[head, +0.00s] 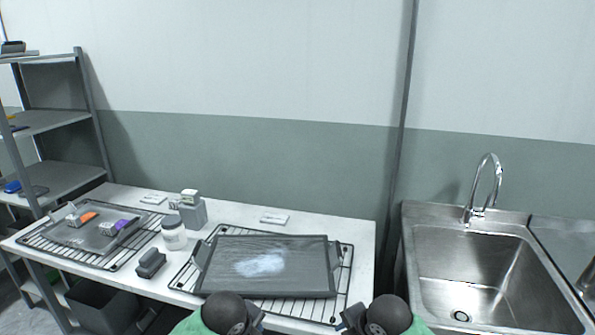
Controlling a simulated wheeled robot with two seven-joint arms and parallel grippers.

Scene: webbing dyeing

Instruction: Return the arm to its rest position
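My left arm (228,312) and my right arm (388,314) show only as dark rounded links with green parts at the bottom edge. They are side by side, in front of the table's near edge. Small dark parts at their inner sides may belong to the grippers, but the fingertips cannot be made out. No object shows in either gripper. A dark grey tray (310,262) with a whitish, wet-looking smear lies on a black wire rack (343,290) just beyond the arms.
The white table (352,232) also holds a second tray (75,232) with orange and purple items, a jar (174,236), a grey dispenser (192,212) and a dark block (150,263). A steel sink (470,265) stands right, a shelf (55,120) left. A dark bin (100,305) sits below.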

